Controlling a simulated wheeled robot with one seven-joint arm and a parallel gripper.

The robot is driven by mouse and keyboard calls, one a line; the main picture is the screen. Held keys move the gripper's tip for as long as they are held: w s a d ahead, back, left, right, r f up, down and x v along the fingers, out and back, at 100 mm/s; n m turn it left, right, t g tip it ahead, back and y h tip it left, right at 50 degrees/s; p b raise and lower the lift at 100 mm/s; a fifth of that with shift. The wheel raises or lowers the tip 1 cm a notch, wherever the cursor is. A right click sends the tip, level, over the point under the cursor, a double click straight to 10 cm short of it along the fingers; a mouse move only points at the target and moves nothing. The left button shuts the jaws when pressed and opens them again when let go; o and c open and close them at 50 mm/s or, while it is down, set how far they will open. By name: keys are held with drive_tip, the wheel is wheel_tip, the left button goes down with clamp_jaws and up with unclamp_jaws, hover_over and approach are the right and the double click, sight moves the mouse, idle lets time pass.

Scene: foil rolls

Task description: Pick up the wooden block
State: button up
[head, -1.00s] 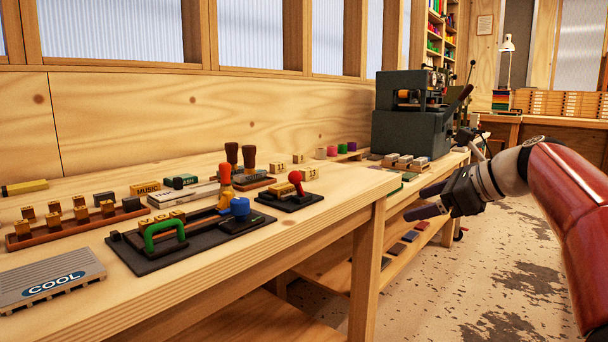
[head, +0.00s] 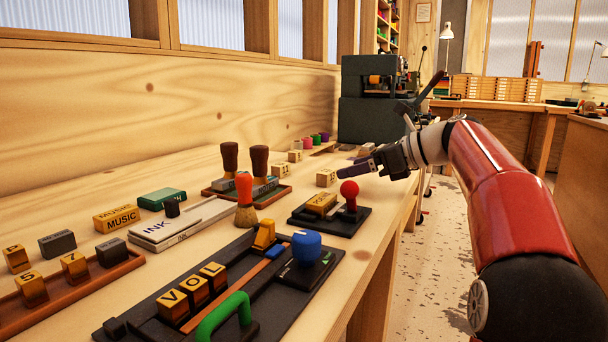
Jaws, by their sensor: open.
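Several wooden blocks are in the head view, and I cannot tell which one the task means. A small pale block with dark marks (head: 326,178) sits on the bench just left of my gripper's fingertips. Two more pale blocks, a nearer one (head: 280,171) and a farther one (head: 295,156), stand behind it to the left. A yellow MUSIC block (head: 116,219) lies farther left. My gripper (head: 352,166) is open and seems empty. Its dark fingers point left over the bench's right side, apart from the pale block as far as I can see.
A black base with a red-knobbed lever (head: 349,192) stands in front of the pale block. A larger black tray (head: 332,262) holds VOL blocks, a blue knob and a green handle. Stamps with brown handles (head: 260,160) stand to the left. A dark machine (head: 362,118) stands behind.

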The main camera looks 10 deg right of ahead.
sight(332, 171)
drive_tip(key=x, duration=0.7)
drive_tip(key=shift+w+a+b, duration=0.25)
drive_tip(key=shift+w+b, duration=0.15)
drive_tip(key=shift+c, duration=0.4)
drive_tip(key=c, duration=1)
